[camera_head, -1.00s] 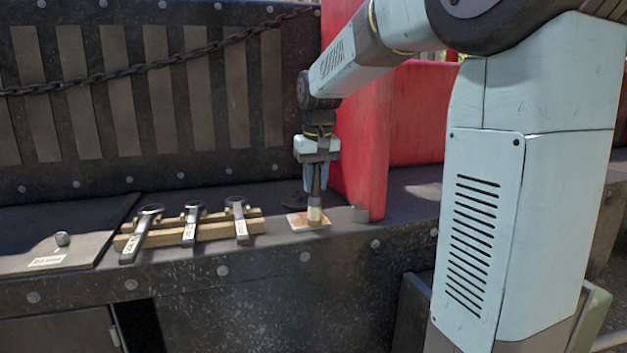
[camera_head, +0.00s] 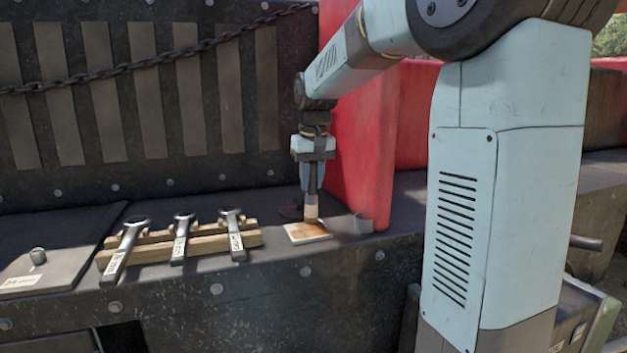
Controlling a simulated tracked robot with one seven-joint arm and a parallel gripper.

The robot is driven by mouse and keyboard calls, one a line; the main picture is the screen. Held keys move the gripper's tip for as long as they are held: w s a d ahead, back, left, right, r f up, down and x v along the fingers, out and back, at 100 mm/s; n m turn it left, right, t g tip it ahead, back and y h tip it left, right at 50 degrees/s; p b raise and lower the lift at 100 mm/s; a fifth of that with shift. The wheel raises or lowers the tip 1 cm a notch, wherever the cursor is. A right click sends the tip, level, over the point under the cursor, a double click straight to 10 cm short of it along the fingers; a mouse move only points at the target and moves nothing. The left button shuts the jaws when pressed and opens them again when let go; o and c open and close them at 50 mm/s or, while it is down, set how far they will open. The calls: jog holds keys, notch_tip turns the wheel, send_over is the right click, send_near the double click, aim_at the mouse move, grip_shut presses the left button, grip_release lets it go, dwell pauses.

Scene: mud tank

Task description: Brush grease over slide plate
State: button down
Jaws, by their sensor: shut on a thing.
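My gripper (camera_head: 312,183) points straight down over the dark ledge. It is shut on the dark handle of a brush (camera_head: 312,211), held upright with its pale bristle end down. The brush tip is at the far right part of the slide plate (camera_head: 296,236), a small flat pale plate with a brown-orange smear. The tip appears to touch the plate, but I cannot tell for certain.
Several wrenches, among them one wrench (camera_head: 181,240), lie across a wooden rack (camera_head: 205,243) left of the plate. A hatch lid with a knob (camera_head: 38,256) is far left.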

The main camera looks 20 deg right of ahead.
jog(key=shift+w, duration=0.4)
notch_tip(320, 180, up, 2)
jog(key=shift+s+a+r, duration=0.1)
jog(key=shift+a+r, duration=0.05)
jog(key=shift+r, duration=2.8)
